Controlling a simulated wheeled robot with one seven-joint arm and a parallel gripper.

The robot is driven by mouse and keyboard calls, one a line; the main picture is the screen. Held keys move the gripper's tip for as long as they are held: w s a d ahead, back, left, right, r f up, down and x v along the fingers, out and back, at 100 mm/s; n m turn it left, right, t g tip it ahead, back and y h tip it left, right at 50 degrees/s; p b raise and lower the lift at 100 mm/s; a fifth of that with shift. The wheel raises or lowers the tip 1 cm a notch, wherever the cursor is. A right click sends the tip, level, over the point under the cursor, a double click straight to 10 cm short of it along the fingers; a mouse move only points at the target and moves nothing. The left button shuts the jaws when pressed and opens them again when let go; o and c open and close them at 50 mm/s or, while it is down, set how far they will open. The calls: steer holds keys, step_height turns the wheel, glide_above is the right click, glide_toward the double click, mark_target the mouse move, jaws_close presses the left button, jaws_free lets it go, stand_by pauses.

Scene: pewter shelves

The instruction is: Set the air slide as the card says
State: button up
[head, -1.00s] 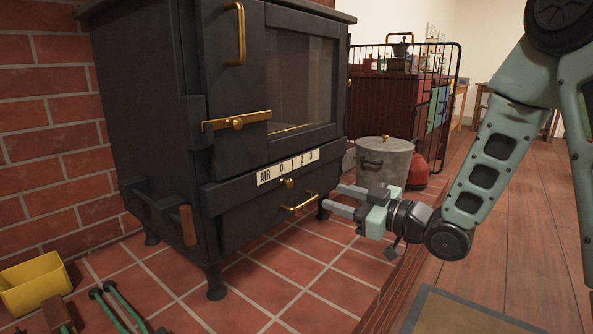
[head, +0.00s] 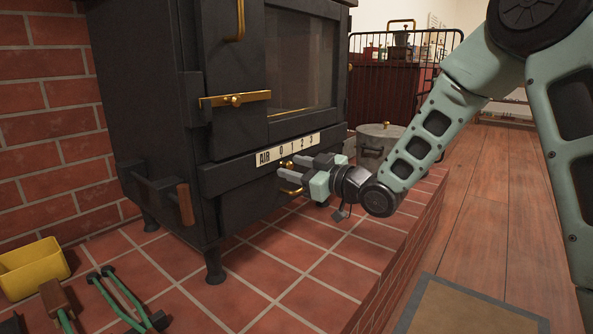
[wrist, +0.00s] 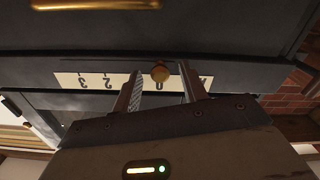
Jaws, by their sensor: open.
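The air scale (head: 287,149) is a white plate marked AIR, 0, 1, 2, 3 on the dark stove's front. The slide's brass knob sits just below it, by the 0 mark; the knob (wrist: 160,72) shows clearly in the wrist view, where the scale (wrist: 95,80) appears upside down. My gripper (head: 288,168) is open at the stove front, its fingers pointing at the slide. In the wrist view the knob lies between the open fingers (wrist: 161,88), with a gap on both sides. I cannot make out the card in these views.
A lidded metal bucket (head: 378,145) stands behind my gripper. A yellow bin (head: 35,268) and green-handled tools (head: 125,300) lie at the lower left.

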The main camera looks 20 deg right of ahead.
mark_target(302, 155)
jaws_close()
steer(key=w+d+p, duration=0.1)
steer(key=d, duration=0.1)
steer(key=w+d+p, duration=0.1)
steer(key=d, duration=0.1)
steer(key=w+d+p, duration=0.1)
steer(key=w+d, duration=0.1)
steer(key=shift+w+d+r, duration=0.1)
steer(key=shift+d+r, duration=0.05)
steer(key=shift+w+d, duration=0.15)
steer(key=shift+d, duration=0.05)
jaws_free()
